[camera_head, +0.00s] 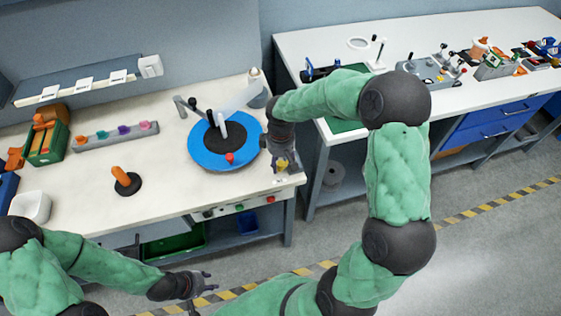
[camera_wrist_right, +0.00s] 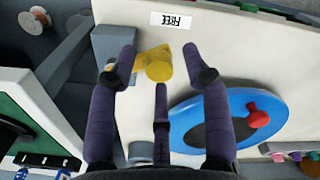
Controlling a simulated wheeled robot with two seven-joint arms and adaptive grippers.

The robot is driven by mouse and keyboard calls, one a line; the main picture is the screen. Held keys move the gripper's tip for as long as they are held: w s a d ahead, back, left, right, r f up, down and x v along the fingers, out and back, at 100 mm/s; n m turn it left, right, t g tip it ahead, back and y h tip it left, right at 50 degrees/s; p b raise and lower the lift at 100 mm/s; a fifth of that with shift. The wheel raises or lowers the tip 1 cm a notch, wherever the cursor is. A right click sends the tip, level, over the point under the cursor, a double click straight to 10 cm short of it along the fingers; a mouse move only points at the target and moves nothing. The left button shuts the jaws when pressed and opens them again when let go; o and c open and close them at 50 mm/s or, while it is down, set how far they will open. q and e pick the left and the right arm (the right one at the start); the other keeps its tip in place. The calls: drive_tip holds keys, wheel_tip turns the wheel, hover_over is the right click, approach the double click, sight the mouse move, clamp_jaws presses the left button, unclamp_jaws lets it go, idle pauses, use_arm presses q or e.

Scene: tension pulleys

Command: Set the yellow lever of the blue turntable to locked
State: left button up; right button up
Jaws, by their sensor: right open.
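The blue turntable (camera_head: 200,153) lies on the left workbench, with a black middle and a red knob (camera_head: 230,158) on its front rim. Its blue ring (camera_wrist_right: 275,112) also shows in the right wrist view. The yellow lever (camera_wrist_right: 158,71) is at the bench edge beside a label reading FREE (camera_wrist_right: 171,21). My right gripper (camera_wrist_right: 160,78) is open, with its fingers spread around the lever's round knob and visible gaps either side. In the head view the lever (camera_head: 283,164) is partly hidden by that gripper. My left gripper (camera_head: 207,282) is open and empty in front of the bench, away from the turntable.
An orange-handled black stand (camera_head: 127,183) and a strip of coloured knobs (camera_head: 116,134) are on the left workbench. A grey bent post (camera_head: 184,105) stands behind the turntable. A second white bench (camera_head: 340,60) with several devices is at the right, across a gap.

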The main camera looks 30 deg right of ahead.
clamp_jaws()
